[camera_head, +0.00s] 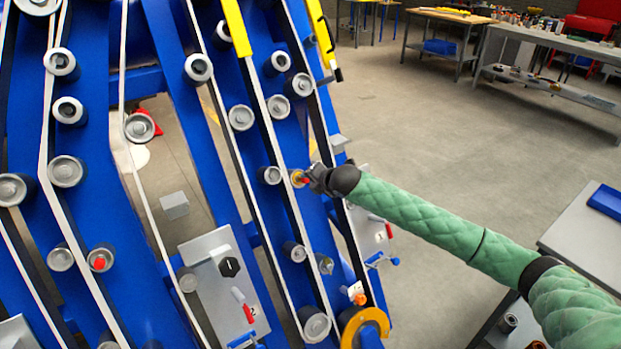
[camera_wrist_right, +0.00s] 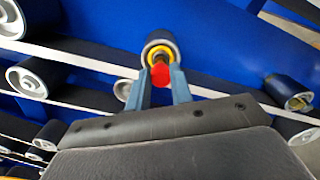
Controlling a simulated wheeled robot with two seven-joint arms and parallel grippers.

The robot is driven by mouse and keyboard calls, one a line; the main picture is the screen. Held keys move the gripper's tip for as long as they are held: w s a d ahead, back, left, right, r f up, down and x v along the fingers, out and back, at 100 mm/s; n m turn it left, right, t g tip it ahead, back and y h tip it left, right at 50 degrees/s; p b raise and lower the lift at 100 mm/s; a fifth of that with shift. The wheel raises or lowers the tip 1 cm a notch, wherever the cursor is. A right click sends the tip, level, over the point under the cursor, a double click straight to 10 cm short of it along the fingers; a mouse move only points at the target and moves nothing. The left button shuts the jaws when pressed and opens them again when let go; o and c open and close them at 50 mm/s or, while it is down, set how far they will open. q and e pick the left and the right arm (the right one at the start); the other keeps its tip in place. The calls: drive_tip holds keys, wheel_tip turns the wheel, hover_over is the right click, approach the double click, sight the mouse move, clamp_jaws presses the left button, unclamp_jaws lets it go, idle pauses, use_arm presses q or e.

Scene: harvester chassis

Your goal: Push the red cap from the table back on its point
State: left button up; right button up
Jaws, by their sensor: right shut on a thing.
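The red cap (camera_wrist_right: 160,75) is between the two fingers of my right gripper (camera_wrist_right: 160,90) in the right wrist view. Just beyond it are a yellow ring and a roller (camera_wrist_right: 161,47) on the blue chassis. In the head view the right gripper (camera_head: 309,180) is at the chassis, with the red cap (camera_head: 303,180) just left of the fingers, in front of a yellow ring (camera_head: 296,177). I cannot tell whether the cap touches the ring. My left gripper is not in view.
The blue chassis (camera_head: 160,60) carries several grey rollers and white belts around the gripper. Another red cap (camera_head: 99,264) sits on a lower left roller. A grey table (camera_head: 590,235) stands at the right. Open floor (camera_head: 440,120) lies behind my arm.

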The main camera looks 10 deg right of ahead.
drive_tip(key=shift+p, duration=0.45)
idle(0.4)
drive_tip(key=shift+x, duration=1.15)
idle(0.4)
drive_tip(key=o, duration=1)
drive_tip(key=shift+o, duration=0.2)
drive_tip(key=b+v, duration=0.1)
drive_tip(key=v, duration=0.6)
drive_tip(key=shift+s+d+r+b, duration=0.15)
drive_tip(key=shift+s+r+b, duration=0.05)
drive_tip(key=shift+s+b, duration=0.15)
